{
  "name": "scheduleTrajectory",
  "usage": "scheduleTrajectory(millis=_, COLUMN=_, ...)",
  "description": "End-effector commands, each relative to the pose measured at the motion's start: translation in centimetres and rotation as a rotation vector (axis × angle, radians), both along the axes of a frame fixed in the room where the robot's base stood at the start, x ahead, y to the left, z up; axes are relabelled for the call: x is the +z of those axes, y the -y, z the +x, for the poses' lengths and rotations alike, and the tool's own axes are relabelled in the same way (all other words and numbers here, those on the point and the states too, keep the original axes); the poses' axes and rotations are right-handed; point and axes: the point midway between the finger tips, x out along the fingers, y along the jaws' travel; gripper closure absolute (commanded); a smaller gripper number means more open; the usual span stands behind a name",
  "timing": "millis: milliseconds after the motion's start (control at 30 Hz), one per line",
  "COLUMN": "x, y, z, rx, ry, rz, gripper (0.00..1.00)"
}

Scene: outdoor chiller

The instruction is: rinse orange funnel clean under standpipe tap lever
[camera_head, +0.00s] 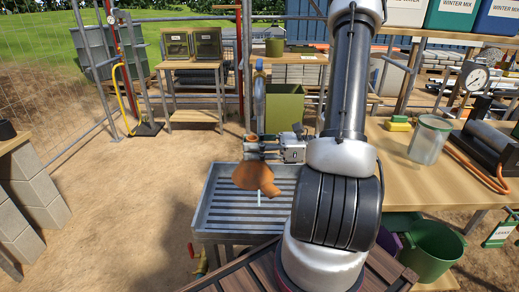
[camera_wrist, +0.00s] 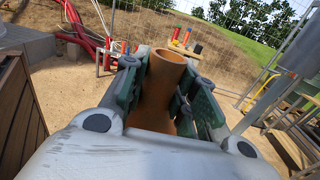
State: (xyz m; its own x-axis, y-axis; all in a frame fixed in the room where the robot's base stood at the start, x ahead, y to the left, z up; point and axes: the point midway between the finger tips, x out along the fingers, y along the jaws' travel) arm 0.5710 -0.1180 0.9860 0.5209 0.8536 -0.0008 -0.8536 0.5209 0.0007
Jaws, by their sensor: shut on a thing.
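The orange funnel (camera_head: 254,177) hangs over a slatted metal basin (camera_head: 203,203), tilted, its wide part low and its narrow neck up at my gripper. My gripper (camera_head: 258,150) is shut on it. In the wrist view, the green-padded fingers (camera_wrist: 163,95) close around the orange neck of the funnel (camera_wrist: 166,75), whose open end points up. A thin pale streak (camera_head: 259,198), which looks like water, shows directly below the funnel.
A green bin (camera_head: 284,108) stands behind the standpipe. Concrete blocks (camera_head: 35,185) are at the left. The sandy ground left of the basin is clear.

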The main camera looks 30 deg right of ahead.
Motion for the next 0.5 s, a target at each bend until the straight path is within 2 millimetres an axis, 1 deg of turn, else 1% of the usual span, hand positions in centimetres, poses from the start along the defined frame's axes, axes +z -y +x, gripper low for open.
scheduleTrajectory(millis=33, x=0.4, y=0.2, z=-1.2, rx=0.021, ry=0.002, rz=-0.001, gripper=1.00)
scheduleTrajectory(millis=67, x=0.5, y=0.3, z=-1.8, rx=0.034, ry=0.002, rz=-0.001, gripper=1.00)
scheduleTrajectory(millis=167, x=0.7, y=0.4, z=-2.9, rx=0.058, ry=0.001, rz=0.000, gripper=1.00)
scheduleTrajectory(millis=500, x=0.7, y=0.4, z=-3.1, rx=0.063, ry=-0.001, rz=-0.001, gripper=1.00)
